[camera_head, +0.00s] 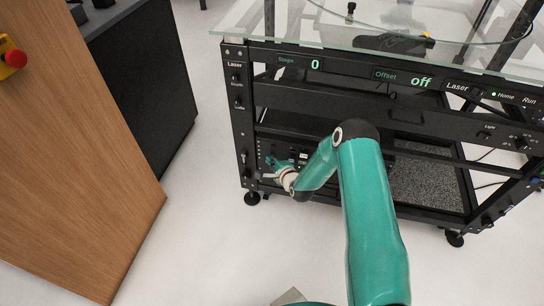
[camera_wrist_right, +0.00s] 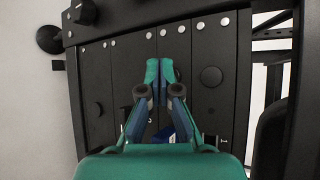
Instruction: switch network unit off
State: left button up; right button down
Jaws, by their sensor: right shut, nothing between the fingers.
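A black rack unit (camera_head: 303,157) with small white labels sits in the lower left of the turntable frame; I take it as the network unit, but cannot read its name. My right gripper (camera_head: 271,166) is at the left part of its front. In the right wrist view, the gripper (camera_wrist_right: 160,70) is shut and empty, with its fingertips in front of black panels (camera_wrist_right: 225,115) carrying several silver screws and round knobs. Contact cannot be told. A small blue part (camera_wrist_right: 183,128) shows partly behind the fingers. The left gripper is not in view.
The frame has a glass top (camera_head: 300,25) and display panels reading "0" (camera_head: 315,64) and "off" (camera_head: 421,82). A wooden panel (camera_head: 75,150) with a red button (camera_head: 15,58) stands at left. The pale floor between is clear.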

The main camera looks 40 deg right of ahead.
jog(key=shift+s+a, duration=0.4)
jog(key=shift+a, duration=0.05)
jog(key=s+a+p, duration=0.1)
jog(key=s+a, duration=0.3)
jog(key=shift+a, duration=0.3)
dwell(0.5)
